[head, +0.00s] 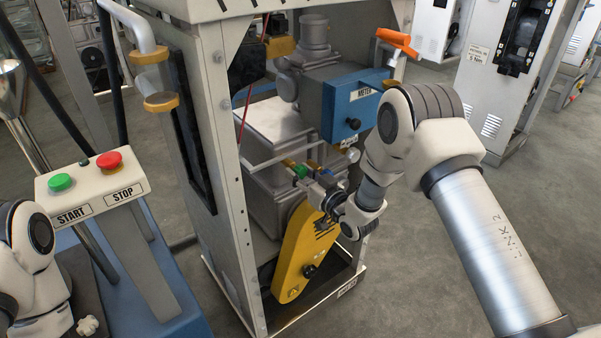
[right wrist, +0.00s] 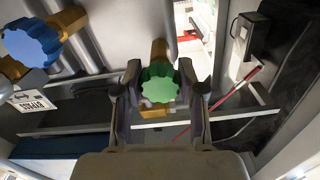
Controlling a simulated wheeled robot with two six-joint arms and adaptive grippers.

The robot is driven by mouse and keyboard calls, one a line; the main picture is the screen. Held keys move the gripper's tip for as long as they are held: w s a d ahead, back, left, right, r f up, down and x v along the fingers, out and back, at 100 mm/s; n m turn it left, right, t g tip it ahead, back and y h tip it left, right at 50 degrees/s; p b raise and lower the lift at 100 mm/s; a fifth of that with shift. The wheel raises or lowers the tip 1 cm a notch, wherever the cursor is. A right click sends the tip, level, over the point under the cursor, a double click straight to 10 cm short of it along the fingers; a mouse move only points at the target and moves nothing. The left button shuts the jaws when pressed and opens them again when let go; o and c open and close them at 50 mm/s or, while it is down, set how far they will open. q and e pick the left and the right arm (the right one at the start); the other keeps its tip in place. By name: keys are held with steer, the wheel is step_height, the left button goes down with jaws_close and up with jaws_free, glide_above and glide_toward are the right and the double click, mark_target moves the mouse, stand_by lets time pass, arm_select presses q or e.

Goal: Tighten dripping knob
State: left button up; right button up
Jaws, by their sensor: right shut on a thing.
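The green knob (right wrist: 158,84) sits on a brass valve body, on a pipe inside the dispenser frame. In the right wrist view it is between the two fingers of my right gripper (right wrist: 159,72), which is shut on it. In the head view the green knob (head: 300,171) shows just beyond the fingertips, partly hidden by my gripper. A second, blue knob (right wrist: 32,43) is on a brass valve beside it, clear of the fingers. No drip is visible at either knob. My left arm shows at the left edge of the head view, but its gripper does not.
A blue meter box (head: 350,105) stands above the valves and a yellow guard (head: 306,250) below. The frame's grey post (head: 225,150) is to the left. A START/STOP box (head: 92,185) stands at the left. An orange handle (head: 397,42) sticks out at upper right.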

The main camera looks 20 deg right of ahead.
steer(key=m+p, duration=0.1)
steer(key=m, duration=0.4)
steer(key=shift+a+r, duration=0.1)
steer(key=shift+m+p, duration=0.45)
steer(key=shift+m, duration=1.85)
steer(key=o, duration=1.1)
steer(key=shift+o, duration=0.2)
steer(key=v, duration=1.2)
